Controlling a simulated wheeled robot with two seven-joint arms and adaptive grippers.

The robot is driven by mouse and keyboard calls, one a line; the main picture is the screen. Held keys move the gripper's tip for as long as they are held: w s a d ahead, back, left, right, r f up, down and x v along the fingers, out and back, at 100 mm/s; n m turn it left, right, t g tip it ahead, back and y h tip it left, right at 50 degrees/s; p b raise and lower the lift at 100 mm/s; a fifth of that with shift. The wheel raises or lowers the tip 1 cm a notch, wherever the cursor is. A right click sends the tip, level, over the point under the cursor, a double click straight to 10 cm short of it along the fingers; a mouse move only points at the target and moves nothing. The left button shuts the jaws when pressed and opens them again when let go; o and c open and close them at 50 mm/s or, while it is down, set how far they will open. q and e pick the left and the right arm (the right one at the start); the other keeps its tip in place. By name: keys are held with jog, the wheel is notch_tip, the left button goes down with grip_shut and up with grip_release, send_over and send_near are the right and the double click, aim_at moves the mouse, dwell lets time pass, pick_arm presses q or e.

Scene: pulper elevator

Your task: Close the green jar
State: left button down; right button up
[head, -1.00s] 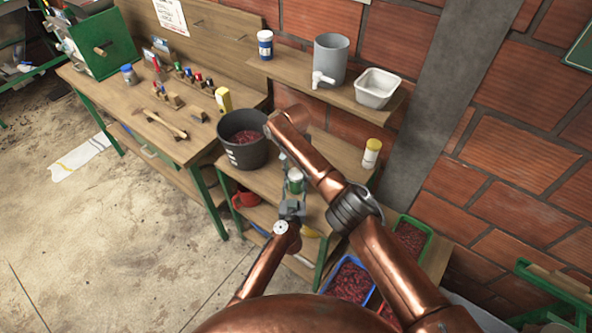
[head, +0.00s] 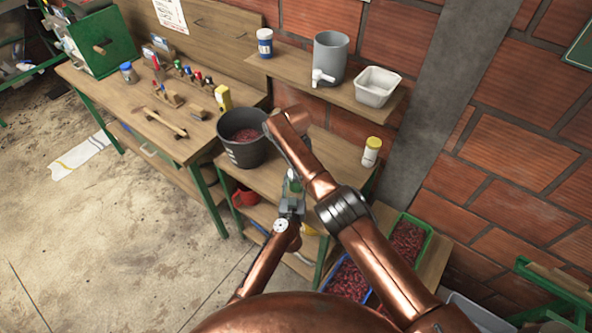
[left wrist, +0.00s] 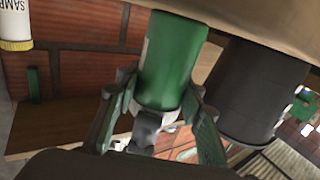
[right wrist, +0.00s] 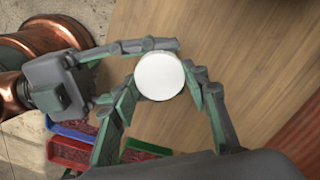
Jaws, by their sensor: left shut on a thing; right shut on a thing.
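The green jar (left wrist: 172,62) is held between the fingers of my left gripper (left wrist: 160,118). In the head view the jar (head: 292,187) is small and partly hidden behind my right arm, above the bench. A round white lid (right wrist: 160,76) lies between the fingertips of my right gripper (right wrist: 161,92), which is shut on it. From above, the lid covers the jar's top, and I cannot tell whether it is seated. My left gripper also reaches in from the left in the right wrist view.
A dark bucket (head: 243,140) with red contents stands on the bench (head: 330,150) beside the jar. A yellow-capped sample bottle (head: 371,152) stands farther right. Crates of red fruit (head: 408,240) sit low at the right. The bench between bucket and bottle is partly covered by my right arm.

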jog(key=m, duration=1.1)
jog(key=o, duration=0.7)
jog(key=shift+c, duration=0.2)
jog(key=shift+s+r, duration=0.1)
jog(key=shift+r, duration=2.15)
